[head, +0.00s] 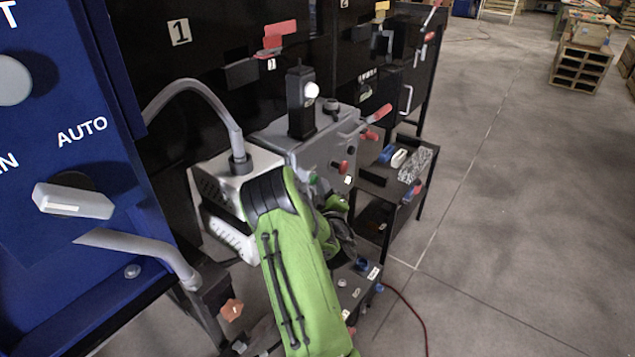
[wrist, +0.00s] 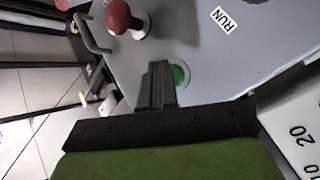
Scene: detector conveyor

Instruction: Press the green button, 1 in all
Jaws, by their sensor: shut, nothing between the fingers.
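The green button (wrist: 180,75) sits on a grey panel in the wrist view, partly covered by my fingers. In the head view the green button (head: 312,177) shows small on the front of the grey control box (head: 312,151), just past my green arm. My gripper (wrist: 158,68) is shut and empty. Its dark fingertips are just left of the green button in the wrist view; I cannot tell if they touch the panel or the button. In the head view my arm hides the fingers.
A red knob (wrist: 117,17) stands out from the same panel near my fingers, beside a RUN label (wrist: 223,19). A blue cabinet (head: 60,130) with a switch is close at left. A low dark shelf (head: 400,185) stands right of the box. Open floor lies at right.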

